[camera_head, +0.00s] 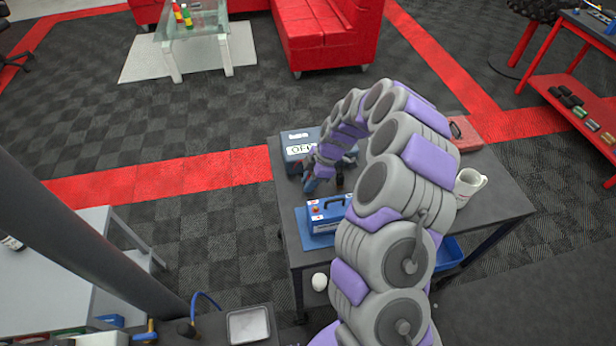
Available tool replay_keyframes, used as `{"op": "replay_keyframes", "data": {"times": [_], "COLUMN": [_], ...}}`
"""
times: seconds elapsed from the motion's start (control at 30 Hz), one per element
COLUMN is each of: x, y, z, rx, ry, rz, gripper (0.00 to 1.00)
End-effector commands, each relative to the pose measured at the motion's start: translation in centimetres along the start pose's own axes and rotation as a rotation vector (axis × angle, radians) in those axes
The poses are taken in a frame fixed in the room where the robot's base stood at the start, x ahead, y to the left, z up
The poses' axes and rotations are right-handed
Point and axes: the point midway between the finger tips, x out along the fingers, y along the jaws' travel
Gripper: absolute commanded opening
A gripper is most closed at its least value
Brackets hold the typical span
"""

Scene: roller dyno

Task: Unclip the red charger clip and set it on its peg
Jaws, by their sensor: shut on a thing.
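My gripper (310,184) is small in view, at the end of my purple and grey arm, over the left part of the grey table. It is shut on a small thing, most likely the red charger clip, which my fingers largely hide. A blue box with white labels (298,138) stands behind it. A blue box with a handle (330,219) stands in front of it, with a small red spot on its top left. A dark upright piece (340,181) stands just right of my gripper. I cannot make out which part is the peg.
The grey table (510,212) also holds a white mug (469,188) and a red case (465,134) on the right. A blue bin (449,254) sits below its edge. My arm covers the table's middle. A dark post (85,235) rises at left.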

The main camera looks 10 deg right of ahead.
Motion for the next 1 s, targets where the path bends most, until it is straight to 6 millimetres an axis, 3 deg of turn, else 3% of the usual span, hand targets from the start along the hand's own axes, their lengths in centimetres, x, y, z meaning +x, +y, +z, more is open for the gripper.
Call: {"op": "replay_keyframes", "data": {"times": [1.0], "x": [0.67], "y": [0.0], "z": [0.28], "rx": [0.0], "ry": [0.0], "rz": [0.0], "gripper": [0.0]}}
